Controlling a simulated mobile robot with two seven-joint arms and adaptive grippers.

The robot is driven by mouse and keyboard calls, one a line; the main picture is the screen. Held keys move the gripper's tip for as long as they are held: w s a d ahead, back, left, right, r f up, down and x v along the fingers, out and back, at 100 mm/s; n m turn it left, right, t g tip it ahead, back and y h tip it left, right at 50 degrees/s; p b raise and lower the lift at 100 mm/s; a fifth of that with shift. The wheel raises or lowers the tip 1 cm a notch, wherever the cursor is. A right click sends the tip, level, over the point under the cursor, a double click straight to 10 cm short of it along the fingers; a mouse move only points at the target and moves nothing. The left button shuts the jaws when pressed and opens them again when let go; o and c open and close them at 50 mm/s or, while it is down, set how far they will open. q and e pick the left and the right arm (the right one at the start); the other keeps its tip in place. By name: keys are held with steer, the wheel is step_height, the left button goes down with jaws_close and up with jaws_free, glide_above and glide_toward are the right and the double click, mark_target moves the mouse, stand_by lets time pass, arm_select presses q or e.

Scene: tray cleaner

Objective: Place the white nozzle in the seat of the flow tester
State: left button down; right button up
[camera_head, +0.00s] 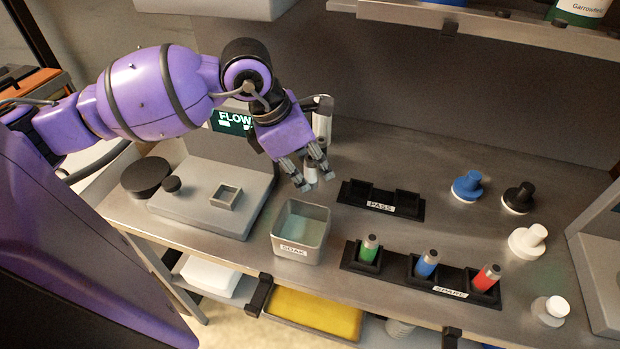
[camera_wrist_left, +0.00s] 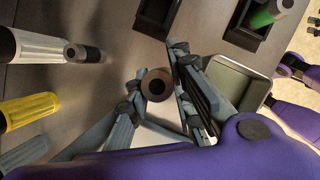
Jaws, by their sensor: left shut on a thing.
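The flow tester (camera_head: 200,215) is a grey unit at the left of the bench, with a dark screen (camera_head: 228,121) partly hidden by my arm. Its small square seat (camera_head: 226,196) on the base looks empty. My left gripper (camera_head: 308,178) points down, to the right of the tester and behind the soak bin. It is shut on the nozzle (camera_head: 311,172), whose pale body shows between the fingers. In the left wrist view the nozzle (camera_wrist_left: 156,84) shows end-on, as a round rim with a dark hole, between the fingers of the gripper (camera_wrist_left: 160,68). My right gripper is not in view.
The soak bin (camera_head: 301,258) stands right of the tester's base. A PASS rack (camera_head: 405,212) with two empty-looking slots and a SPARE rack (camera_head: 396,270) with green, blue and red pieces lie further right. Several knobbed pieces stand beyond. A dark disc (camera_head: 147,177) is left of the seat.

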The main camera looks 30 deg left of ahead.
arm_select(q)
steer(key=w+f, duration=0.1)
steer(key=w+a+f, duration=0.1)
steer(key=shift+a+f, duration=0.15)
steer(key=shift+f, duration=0.2)
steer(key=shift+w+a+f, duration=0.15)
steer(key=shift+f, duration=1.6)
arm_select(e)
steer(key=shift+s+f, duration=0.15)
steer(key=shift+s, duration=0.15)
arm_select(q)
steer(key=shift+f, duration=0.15)
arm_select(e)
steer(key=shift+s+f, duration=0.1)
arm_select(q)
steer(key=c, duration=1.5)
jaws_free()
steer(key=shift+c, duration=0.2)
